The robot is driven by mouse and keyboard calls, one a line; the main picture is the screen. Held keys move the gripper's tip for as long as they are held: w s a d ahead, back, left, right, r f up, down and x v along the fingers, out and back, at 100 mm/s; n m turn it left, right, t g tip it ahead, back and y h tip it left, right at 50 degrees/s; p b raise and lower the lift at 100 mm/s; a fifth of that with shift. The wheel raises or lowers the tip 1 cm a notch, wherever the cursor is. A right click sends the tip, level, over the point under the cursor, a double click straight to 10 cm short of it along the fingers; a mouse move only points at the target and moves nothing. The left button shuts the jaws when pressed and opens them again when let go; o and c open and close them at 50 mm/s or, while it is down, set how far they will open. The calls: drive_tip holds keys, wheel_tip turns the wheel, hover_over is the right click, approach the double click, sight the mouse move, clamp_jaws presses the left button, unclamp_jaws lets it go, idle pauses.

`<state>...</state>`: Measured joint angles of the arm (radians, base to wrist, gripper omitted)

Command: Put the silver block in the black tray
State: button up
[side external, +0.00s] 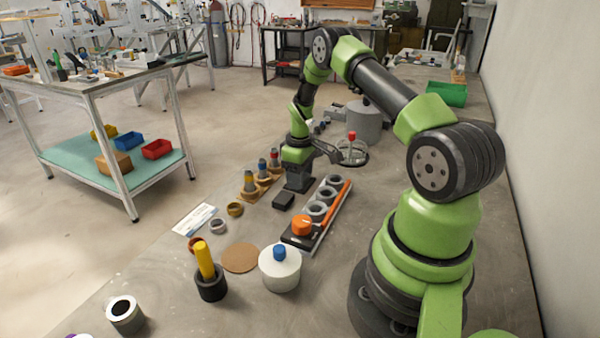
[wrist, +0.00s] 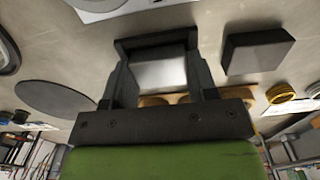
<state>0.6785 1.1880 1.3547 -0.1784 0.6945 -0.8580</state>
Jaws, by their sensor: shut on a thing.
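The silver block (wrist: 160,73) shows as a bright grey face between the two dark fingers of my gripper (wrist: 158,62) in the wrist view. My gripper is shut on it. A dark rim (wrist: 156,42) runs along the block's far side and looks like the black tray's wall. I cannot tell whether the block touches the tray floor. In the side external view my gripper (side external: 299,182) is low over the bench and hides the block. A separate flat dark block (wrist: 257,52) lies to its right in the wrist view; it also shows in the side view (side external: 283,200).
A dark rack (side external: 318,222) with grey rings, an orange knob and an orange stick stands close by. Wooden stands (side external: 250,190) with coloured pegs are to the left. A white lidded jar (side external: 280,268), a cork disc (side external: 240,257) and a black cup (side external: 211,287) stand nearer the camera.

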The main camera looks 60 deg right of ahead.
drive_tip(key=o, duration=1.3)
drive_tip(key=shift+r, duration=0.1)
drive_tip(key=shift+r, duration=0.7)
drive_tip(key=shift+r, duration=0.1)
drive_tip(key=shift+r, duration=3.4)
